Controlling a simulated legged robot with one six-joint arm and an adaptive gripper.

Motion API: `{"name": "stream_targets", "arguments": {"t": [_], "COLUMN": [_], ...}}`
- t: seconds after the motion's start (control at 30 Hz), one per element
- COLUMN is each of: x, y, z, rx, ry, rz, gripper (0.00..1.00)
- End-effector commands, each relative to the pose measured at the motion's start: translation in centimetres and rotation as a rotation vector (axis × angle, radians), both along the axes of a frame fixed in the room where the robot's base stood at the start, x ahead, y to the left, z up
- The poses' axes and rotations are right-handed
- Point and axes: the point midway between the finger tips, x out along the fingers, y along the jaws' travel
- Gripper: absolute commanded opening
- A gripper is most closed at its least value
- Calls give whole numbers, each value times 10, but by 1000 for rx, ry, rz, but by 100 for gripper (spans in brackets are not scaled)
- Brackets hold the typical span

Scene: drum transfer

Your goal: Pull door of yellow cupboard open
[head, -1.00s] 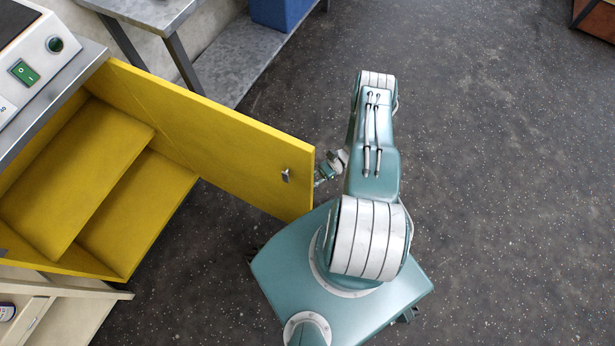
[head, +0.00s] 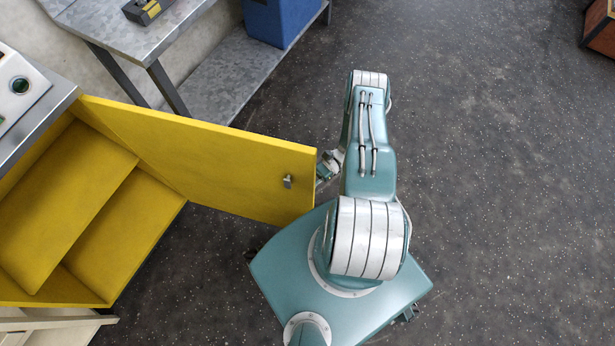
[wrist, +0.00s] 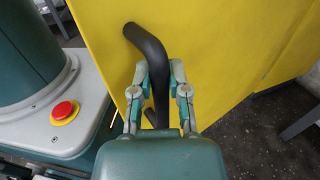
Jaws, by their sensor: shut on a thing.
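The yellow cupboard (head: 112,290) at the left has its door (head: 215,170) swung wide open, with its inside and shelves showing. The door's free edge is close to my base in the head view. A small metal catch (head: 287,181) sits on the door's inner face. In the wrist view the door's outer face (wrist: 205,40) carries a bent black handle (wrist: 147,42). My gripper (wrist: 160,75) is shut on this handle, one finger on each side. In the head view my gripper (head: 328,167) is partly hidden behind the door edge and my arm.
A grey metal table (head: 120,30) and a low shelf with a blue box (head: 283,20) stand behind the door. A wooden crate (head: 603,30) is at the far right. The dark floor to the right is clear.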

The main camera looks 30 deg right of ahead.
Motion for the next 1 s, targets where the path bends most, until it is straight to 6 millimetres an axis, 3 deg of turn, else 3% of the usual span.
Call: {"name": "stream_targets", "arguments": {"t": [0.33,0.37,0.4,0.43,0.83,1.0], "x": [2,2,2,2,2,5], "y": [1,0,0,0,-5,-29], "z": [0,0,0,0,-1,-2], "rx": [2,2,2,2,4,2], "ry": [-1,-1,-1,-1,-1,-3], "rz": [-5,-5,-5,-5,-4,-7], "gripper": [0,35,52,57,57,57]}}
